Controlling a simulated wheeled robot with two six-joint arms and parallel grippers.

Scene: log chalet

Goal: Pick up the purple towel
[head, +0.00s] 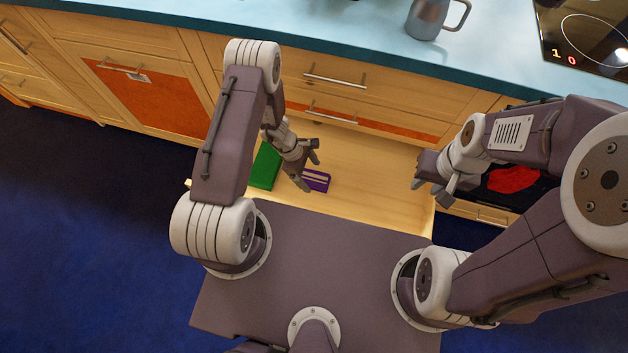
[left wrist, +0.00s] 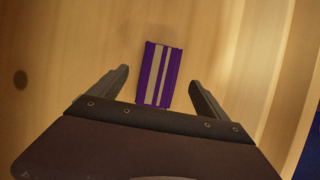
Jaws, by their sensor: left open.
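The purple towel (head: 317,181), folded with pale stripes, lies on the floor of an open wooden drawer (head: 385,185). The towel (left wrist: 152,72) also shows in the left wrist view, ahead of my jaws and between the lines of the two fingers. My left gripper (head: 309,167) is open and empty, above the drawer beside the towel; in the left wrist view its fingers (left wrist: 158,79) stand apart on either side of the towel's near half. My right gripper (head: 431,194) is over the drawer's right side, fingers apart, with nothing seen between them.
A green item (head: 265,166) lies in the drawer left of the towel, partly hidden by my left arm. The drawer's right half looks empty. The blue countertop (head: 300,28) above holds a grey mug (head: 428,18) and a dark cooktop (head: 585,35). A red shape (head: 513,179) shows beyond my right gripper.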

